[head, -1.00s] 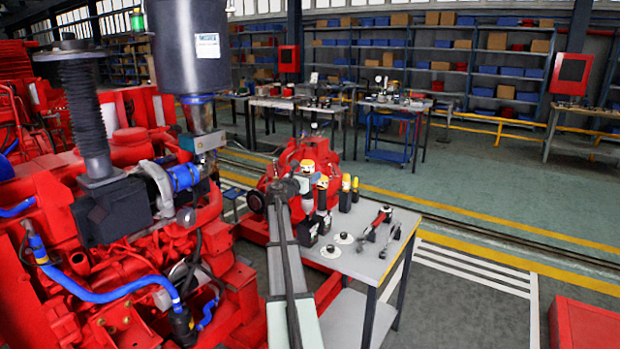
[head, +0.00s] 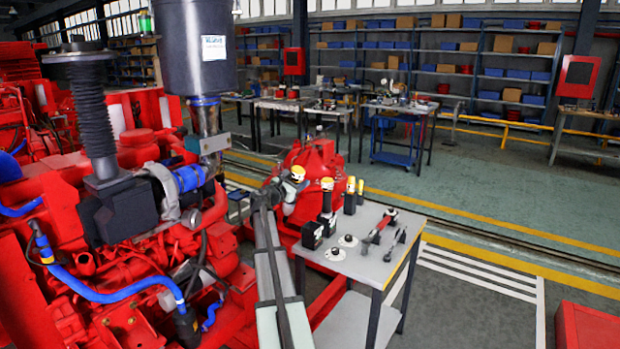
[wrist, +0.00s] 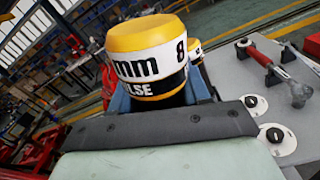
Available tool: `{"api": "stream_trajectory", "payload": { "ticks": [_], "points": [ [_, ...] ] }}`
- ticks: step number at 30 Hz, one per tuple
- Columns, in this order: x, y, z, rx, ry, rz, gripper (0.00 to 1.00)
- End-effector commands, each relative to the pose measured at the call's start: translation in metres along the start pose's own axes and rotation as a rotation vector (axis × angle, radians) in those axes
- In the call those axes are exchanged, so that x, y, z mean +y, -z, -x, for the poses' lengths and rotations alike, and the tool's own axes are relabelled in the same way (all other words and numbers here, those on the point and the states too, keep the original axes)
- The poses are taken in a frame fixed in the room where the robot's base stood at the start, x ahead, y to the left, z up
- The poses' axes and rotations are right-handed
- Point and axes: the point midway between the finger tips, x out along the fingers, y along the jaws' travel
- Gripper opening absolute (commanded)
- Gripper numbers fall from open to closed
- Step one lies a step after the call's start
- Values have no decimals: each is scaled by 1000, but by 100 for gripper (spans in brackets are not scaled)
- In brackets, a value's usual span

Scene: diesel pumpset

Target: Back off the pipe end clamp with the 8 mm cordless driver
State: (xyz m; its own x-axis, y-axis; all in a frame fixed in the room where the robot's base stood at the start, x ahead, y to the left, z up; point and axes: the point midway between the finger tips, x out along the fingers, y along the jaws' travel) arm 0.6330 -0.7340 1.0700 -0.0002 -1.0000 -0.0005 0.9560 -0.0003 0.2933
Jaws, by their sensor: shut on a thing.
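My gripper (head: 288,192) is shut on the 8 mm cordless driver (head: 297,173), held beside the table's left back corner, near the red engine. On the engine, a blue hose sleeve (head: 188,178) with metal bands joins a grey pipe elbow. I cannot tell for sure which band is the pipe end clamp.
The grey table (head: 376,262) holds more yellow-topped drivers (head: 327,186), white discs with black knobs (head: 335,254) and a red-handled tool (head: 379,228). The red engine (head: 120,240) fills the left. A red pump housing (head: 318,160) stands behind the table. Open floor lies to the right.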

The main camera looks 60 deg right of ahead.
Motion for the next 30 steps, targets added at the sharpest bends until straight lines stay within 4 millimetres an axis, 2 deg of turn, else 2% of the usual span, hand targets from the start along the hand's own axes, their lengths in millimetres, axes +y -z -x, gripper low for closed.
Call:
{"api": "stream_trajectory", "payload": {
  "ticks": [3, 21, 30],
  "points": [
    [11, 10, 23, 0, -3, -136, 0],
    [48, 46, 122, 1, -3, -876, 0],
    [61, 62, 173, 0, -2, -1168, 0]
  ]
}}
